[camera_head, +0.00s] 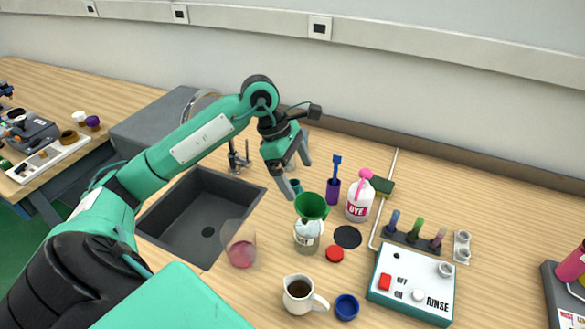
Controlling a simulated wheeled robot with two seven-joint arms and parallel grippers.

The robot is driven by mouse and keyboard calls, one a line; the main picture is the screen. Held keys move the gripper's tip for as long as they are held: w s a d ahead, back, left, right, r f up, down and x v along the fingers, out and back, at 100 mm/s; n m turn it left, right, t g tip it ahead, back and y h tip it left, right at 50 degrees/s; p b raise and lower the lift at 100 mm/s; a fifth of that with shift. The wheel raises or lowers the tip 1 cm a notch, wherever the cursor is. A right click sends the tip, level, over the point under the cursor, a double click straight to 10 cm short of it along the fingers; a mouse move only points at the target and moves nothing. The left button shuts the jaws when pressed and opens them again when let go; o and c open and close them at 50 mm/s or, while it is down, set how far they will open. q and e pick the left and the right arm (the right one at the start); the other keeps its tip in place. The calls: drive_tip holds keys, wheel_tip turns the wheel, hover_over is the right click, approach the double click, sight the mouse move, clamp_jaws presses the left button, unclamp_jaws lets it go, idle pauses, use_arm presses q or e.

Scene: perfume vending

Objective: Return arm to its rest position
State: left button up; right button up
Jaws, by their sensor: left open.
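My left arm reaches in from the left over the sink. My left gripper (298,170) is open and empty, above the counter behind the green funnel. The green funnel (312,206) sits in the mouth of a clear bottle (307,237) with a label. Near the gripper's lower finger is a small teal object (296,186), partly hidden. My right gripper is not in view.
A dark sink (205,215) lies under my left arm. A glass with pink liquid (241,250), a white jug (301,293), a dye bottle (360,198), a rinse box (411,283) and a vial rack (412,236) crowd the counter (500,222).

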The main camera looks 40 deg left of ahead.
use_arm(q)
drive_tip(key=v, duration=0.2)
drive_tip(key=shift+a+r, duration=0.1)
drive_tip(key=shift+r, duration=0.25)
drive_tip(key=shift+r, duration=0.1)
